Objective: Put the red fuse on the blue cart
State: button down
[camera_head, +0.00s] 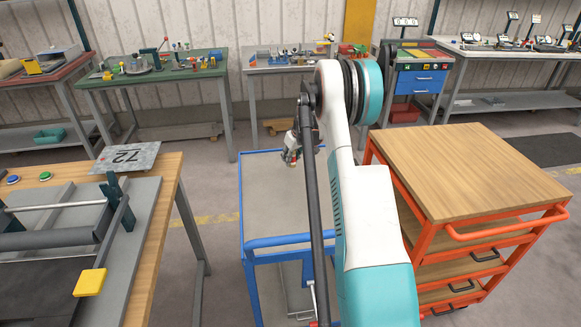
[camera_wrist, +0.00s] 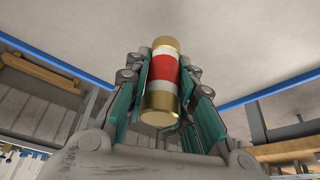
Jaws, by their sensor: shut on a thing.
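The red fuse (camera_wrist: 165,80) is a short cylinder with gold end caps and a red band between white rings. My gripper (camera_wrist: 172,95) is shut on it, with green finger pads on both sides, in the wrist view. In the head view my gripper (camera_head: 290,155) is small and over the far part of the blue cart (camera_head: 280,241); the fuse is too small there to make out clearly. The cart has a grey top with a blue rim, and its surface (camera_wrist: 240,50) fills the wrist view behind the fuse. My arm hides the cart's right part.
An orange cart (camera_head: 470,165) with a wooden top stands close on the right. A wooden bench (camera_head: 150,220) with a bending machine and a plate marked 72 (camera_head: 125,157) is on the left. Several worktables line the back wall. The visible cart top is bare.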

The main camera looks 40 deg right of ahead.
aim_at(295, 154)
notch_tip(295, 154, down, 4)
jog(key=shift+b, duration=0.55)
jog(key=shift+r, duration=0.1)
jog(key=c, duration=1.4)
grip_release()
jog(key=p+v, duration=0.3)
jog(key=v, duration=0.9)
